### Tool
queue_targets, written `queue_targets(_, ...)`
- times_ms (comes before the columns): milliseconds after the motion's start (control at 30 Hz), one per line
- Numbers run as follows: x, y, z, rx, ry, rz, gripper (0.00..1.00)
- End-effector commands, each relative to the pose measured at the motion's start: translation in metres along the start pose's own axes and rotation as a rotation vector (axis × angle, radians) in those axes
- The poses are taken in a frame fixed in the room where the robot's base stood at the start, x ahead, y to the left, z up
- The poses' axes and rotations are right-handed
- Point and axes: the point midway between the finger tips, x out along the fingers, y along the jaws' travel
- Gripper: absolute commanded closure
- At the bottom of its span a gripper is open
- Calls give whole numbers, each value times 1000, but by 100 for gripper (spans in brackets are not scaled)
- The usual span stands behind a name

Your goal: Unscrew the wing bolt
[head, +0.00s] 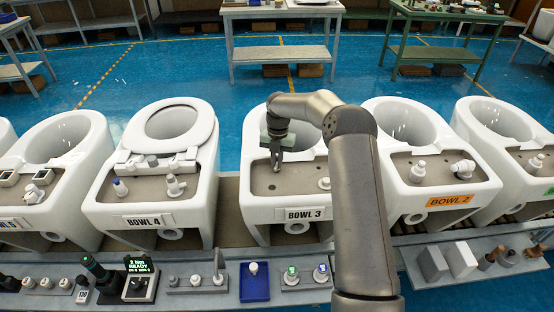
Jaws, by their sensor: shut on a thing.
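My gripper (277,162) points down over the grey rear deck (297,182) of the bowl labelled BOWL 3, left of the deck's middle. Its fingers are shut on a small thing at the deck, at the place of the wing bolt. The thing is mostly hidden by the fingers and too small to make out, so I cannot tell how far it sits in the deck. A small white fitting (324,183) stands at the right of the same deck, apart from my gripper. A dark spot shows on the deck just in front of the fingers.
BOWL 4 (150,215), with a seat ring (172,104), stands to the left, and BOWL 2 (448,201) to the right. In front runs a grey tool shelf with a blue tray (254,296), a green-lit display (139,266) and several small fittings. Benches stand behind.

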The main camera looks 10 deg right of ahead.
Motion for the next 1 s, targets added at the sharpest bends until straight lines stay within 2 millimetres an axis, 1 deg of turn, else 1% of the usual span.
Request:
queue_targets(233, -1, 0, 0, -17, -2, -1, 100)
queue_targets(267, -2, 0, 0, -43, -1, -4, 100)
queue_targets(400, -3, 1, 0, -254, -1, -29, 100)
queue_targets(500, -2, 2, 0, -370, -1, -43, 100)
queue_targets(600, -2, 2, 0, -409, -2, -49, 100)
queue_targets(767, -2, 2, 0, -408, -2, -48, 100)
queue_targets(800, -2, 2, 0, -407, -2, -48, 83)
queue_targets(1000, -1, 1, 0, -406, -1, -49, 83)
